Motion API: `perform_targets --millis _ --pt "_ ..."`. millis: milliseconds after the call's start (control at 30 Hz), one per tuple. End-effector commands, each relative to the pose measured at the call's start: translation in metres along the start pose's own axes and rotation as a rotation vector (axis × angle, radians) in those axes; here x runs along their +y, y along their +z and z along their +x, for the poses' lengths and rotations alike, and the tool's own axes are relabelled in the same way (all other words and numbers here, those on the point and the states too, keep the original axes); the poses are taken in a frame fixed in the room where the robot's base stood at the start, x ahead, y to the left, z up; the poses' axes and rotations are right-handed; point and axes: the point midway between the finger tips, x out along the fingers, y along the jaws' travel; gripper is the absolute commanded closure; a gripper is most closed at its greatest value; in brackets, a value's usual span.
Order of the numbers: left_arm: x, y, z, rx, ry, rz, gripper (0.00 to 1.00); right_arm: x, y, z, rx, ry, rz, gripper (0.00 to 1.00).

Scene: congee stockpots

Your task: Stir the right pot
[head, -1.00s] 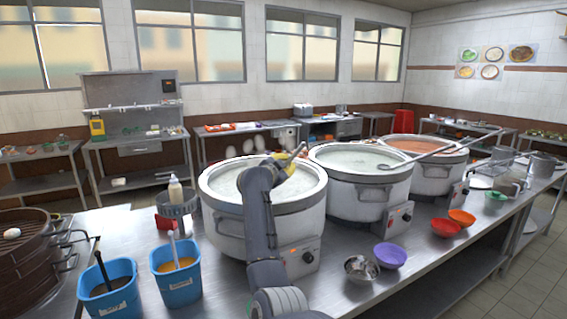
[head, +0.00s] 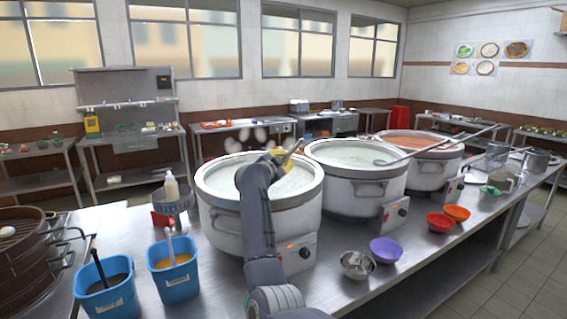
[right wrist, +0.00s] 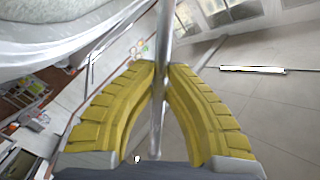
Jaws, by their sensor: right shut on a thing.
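The right pot (head: 422,166) is a white stockpot of orange-red congee (head: 412,142), farthest right of three in the head view. My right gripper (head: 284,157), with yellow fingers, is over the left pot (head: 228,221), apart from the right pot. In the right wrist view its fingers (right wrist: 163,72) are shut on a thin metal rod (right wrist: 158,125), seemingly a ladle handle. The rod's lower end is hidden. A long ladle (head: 432,150) leans across the middle pot's rim and reaches over the right pot. My left gripper is not in view.
The middle pot (head: 350,190) of pale congee stands between the left and right pots. Purple (head: 385,251), red (head: 440,222) and orange (head: 457,213) bowls and a metal bowl (head: 357,264) sit in front. Blue tubs (head: 173,283) stand at the left.

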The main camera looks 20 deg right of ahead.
Motion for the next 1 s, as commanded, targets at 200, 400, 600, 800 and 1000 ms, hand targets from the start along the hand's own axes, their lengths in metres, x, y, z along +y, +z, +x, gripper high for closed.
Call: perform_targets --millis 200,400,600,800,1000 --pt "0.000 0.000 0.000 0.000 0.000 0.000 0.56 -0.013 -0.014 -0.002 0.002 -0.001 0.003 1.00" --pt "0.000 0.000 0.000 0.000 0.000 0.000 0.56 -0.024 -0.026 -0.003 0.002 -0.002 0.003 1.00" --pt "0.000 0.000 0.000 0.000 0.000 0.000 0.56 -0.035 -0.037 -0.004 0.001 -0.002 0.003 1.00" --pt "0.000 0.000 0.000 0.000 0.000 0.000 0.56 -0.046 -0.049 -0.005 0.001 -0.002 0.002 1.00" --pt "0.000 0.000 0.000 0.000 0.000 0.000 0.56 -0.057 -0.060 -0.006 0.001 -0.002 0.002 1.00"
